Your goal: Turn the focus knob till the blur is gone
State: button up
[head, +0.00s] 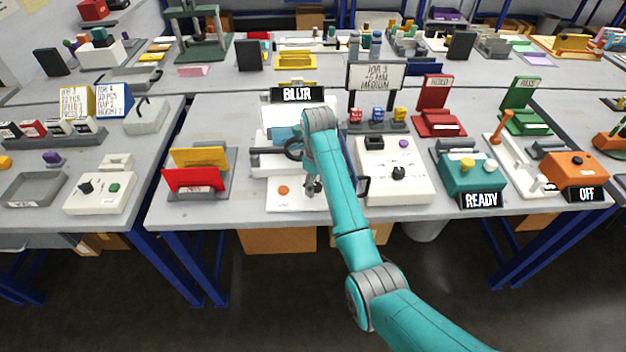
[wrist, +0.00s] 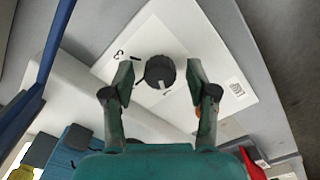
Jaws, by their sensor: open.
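The black focus knob (wrist: 160,72) with a pale pointer line sits on a white panel (wrist: 215,65) in the wrist view. My gripper (wrist: 159,76) is open, with one finger on each side of the knob in that view. A gap shows between each finger and the knob; how far above the panel the fingertips are, I cannot tell. The black display (head: 297,94) above the plotter reads BLUR.
An orange button (head: 284,190) is on the panel, left of my gripper. A red and yellow rack (head: 193,181) stands to the left. A white box with a black knob (head: 398,173) stands to the right. The table's front edge is close.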

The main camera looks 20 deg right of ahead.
jog(key=shift+f, duration=0.1)
grip_shut()
dwell(0.4)
jog(key=m, duration=0.5)
jog(key=shift+m, duration=0.3)
jog(key=m, duration=0.6)
dwell(0.4)
